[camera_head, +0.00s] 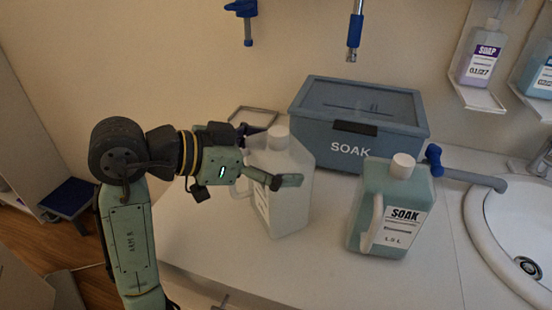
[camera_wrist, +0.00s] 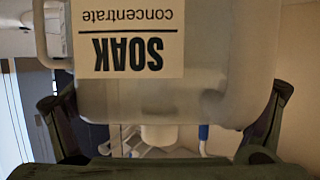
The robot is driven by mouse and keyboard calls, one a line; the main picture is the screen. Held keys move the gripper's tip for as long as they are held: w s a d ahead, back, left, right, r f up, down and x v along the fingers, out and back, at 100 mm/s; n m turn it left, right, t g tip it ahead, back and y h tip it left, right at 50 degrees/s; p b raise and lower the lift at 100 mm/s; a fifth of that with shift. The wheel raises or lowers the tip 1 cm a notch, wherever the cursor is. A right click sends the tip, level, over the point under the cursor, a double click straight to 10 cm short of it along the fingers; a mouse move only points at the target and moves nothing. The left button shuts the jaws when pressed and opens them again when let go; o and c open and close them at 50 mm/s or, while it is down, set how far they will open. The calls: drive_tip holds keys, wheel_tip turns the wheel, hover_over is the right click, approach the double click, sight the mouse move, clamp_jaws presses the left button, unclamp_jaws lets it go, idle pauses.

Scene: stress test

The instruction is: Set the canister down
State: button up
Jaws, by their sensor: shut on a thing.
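My gripper (camera_head: 280,160) is shut on a whitish, cloudy canister (camera_head: 298,205) with a white cap, one finger across its near side and the other partly hidden behind it. The canister looks upright over the counter (camera_head: 200,245); I cannot tell whether its base touches. In the wrist view the canister (camera_wrist: 205,90) appears inverted, between the fingers of my gripper (camera_wrist: 165,98), with a label (camera_wrist: 128,38) reading "SOAK concentrate". A second canister (camera_head: 371,180), teal with a white cap and a "SOAK" label, stands on the counter to the right.
A blue-grey lidded box (camera_head: 400,115) marked "SOAK" stands behind the canisters. A sink (camera_head: 485,215) with a grey pipe is at the right. Soap bottles (camera_head: 481,65) hang on the wall. The counter's front middle is clear.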

drive_tip(key=shift+f, duration=0.75)
drive_tip(key=shift+f, duration=0.2)
drive_tip(key=o, duration=1.3)
drive_tip(key=shift+r, duration=0.1)
drive_tip(key=shift+r, duration=0.25)
drive_tip(key=b+v, duration=0.2)
drive_tip(key=v, duration=1)
